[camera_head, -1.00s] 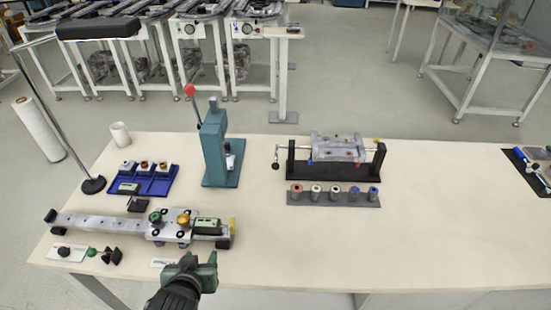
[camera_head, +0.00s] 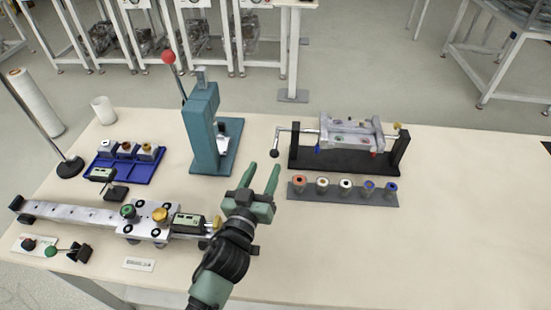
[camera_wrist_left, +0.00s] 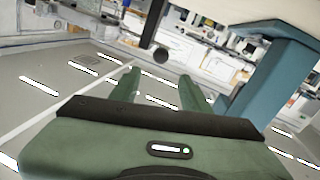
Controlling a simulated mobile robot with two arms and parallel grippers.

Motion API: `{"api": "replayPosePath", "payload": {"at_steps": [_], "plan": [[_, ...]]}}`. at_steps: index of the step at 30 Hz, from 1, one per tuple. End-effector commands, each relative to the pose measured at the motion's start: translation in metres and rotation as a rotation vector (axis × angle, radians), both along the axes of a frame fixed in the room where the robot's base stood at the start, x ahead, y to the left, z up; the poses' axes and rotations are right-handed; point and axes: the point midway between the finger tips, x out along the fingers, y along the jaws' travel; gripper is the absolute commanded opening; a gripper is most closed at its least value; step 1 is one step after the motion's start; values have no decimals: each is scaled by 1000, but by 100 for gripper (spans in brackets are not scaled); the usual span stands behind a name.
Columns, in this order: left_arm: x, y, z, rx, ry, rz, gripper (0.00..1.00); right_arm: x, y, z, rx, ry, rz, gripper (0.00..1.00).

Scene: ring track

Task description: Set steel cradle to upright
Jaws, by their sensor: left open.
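The steel cradle (camera_head: 348,133) is a grey metal frame hung on a shaft between two black end posts of a black stand (camera_head: 340,160), at the back right of the bench in the head view. A crank with a dark knob (camera_head: 274,153) hangs at the left end of its shaft. The cradle's exact tilt is hard to judge. My left gripper (camera_head: 262,178) is open and empty, in front and left of the crank, apart from it. In the left wrist view its fingers (camera_wrist_left: 160,90) are spread with nothing between them. My right gripper is not in view.
A teal press (camera_head: 203,130) with a red-knobbed lever stands left of the cradle. A dark strip (camera_head: 345,199) with several coloured rollers lies before the stand. A blue tray (camera_head: 107,170) and a metal rail (camera_head: 75,212) are at left. The bench's right side is clear.

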Motion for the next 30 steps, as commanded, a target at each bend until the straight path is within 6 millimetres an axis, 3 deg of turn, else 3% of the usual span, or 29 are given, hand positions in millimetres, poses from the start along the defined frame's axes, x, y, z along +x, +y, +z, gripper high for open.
{"api": "replayPosePath", "payload": {"at_steps": [1,3,8,19,30], "plan": [[1,-1,-11,-1,-4,-4,46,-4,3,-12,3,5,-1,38],[2,-3,-13,-3,-8,-7,46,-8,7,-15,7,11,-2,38],[15,-6,-11,-2,-12,-10,46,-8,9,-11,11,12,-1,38],[69,-17,-11,-2,-10,-9,46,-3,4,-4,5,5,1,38],[77,-18,-12,-2,-7,-9,46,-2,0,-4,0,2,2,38]]}}
